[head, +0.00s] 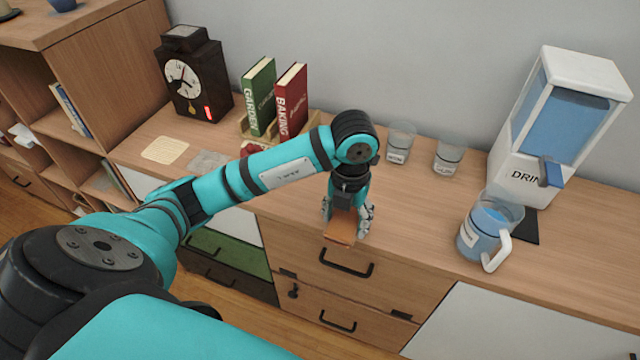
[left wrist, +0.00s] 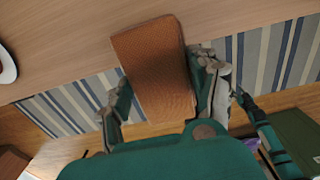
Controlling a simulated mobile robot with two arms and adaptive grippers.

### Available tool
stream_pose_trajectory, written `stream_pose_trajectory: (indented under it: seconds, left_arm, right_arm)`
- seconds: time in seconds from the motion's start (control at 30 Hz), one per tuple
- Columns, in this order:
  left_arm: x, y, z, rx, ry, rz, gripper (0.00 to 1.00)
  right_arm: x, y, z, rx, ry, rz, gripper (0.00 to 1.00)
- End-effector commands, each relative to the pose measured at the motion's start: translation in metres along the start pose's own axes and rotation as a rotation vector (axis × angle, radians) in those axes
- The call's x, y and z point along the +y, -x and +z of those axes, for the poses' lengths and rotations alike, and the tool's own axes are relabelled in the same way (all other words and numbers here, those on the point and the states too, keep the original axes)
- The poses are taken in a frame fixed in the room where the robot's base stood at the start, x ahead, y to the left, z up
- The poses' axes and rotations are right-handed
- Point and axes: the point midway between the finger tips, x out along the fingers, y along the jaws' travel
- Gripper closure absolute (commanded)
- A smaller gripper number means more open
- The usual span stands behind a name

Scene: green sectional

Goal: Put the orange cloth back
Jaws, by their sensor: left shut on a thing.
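The orange cloth (head: 341,229) is a small flat folded piece held by my left gripper (head: 346,212) at the front edge of the wooden sideboard top. In the left wrist view the cloth (left wrist: 155,70) lies between the two fingers of my left gripper (left wrist: 165,95), with one finger on each side. The gripper is shut on it. The gripper hides part of the cloth in the head view. My right gripper is not in view.
The sideboard top (head: 400,220) holds a blue pitcher (head: 485,236), a drink dispenser (head: 560,120), glasses (head: 400,142), books (head: 291,100) and a dark clock (head: 193,80). Closed drawers (head: 345,262) lie below the gripper. The top between gripper and pitcher is clear. The left wrist view shows a striped surface (left wrist: 265,55).

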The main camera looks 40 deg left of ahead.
Motion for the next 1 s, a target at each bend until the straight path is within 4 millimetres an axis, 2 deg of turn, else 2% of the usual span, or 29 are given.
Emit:
stream_pose_trajectory:
  seconds: [0.03,0.1,0.2,0.43,0.67,0.83,1.0]
  left_arm:
    - [0.010,0.001,0.011,0.002,0.008,0.003,0.70]
    - [0.023,-0.001,0.026,0.001,0.008,0.003,0.70]
    - [0.040,-0.003,0.047,0.002,0.007,0.002,0.70]
    - [0.071,-0.009,0.085,0.001,0.002,0.000,0.70]
    - [0.085,-0.011,0.102,0.001,0.000,0.000,0.70]
    - [0.085,-0.036,0.101,0.005,-0.002,0.000,0.70]
    - [0.085,-0.047,0.102,0.000,-0.003,0.000,0.70]
  right_arm:
    - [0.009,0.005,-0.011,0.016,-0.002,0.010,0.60]
    - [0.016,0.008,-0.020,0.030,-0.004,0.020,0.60]
    - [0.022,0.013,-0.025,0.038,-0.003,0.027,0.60]
    - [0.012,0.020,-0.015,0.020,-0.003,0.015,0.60]
    - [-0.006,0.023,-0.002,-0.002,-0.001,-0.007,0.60]
    - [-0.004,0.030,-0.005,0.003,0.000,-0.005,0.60]
    - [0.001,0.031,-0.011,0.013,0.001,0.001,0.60]
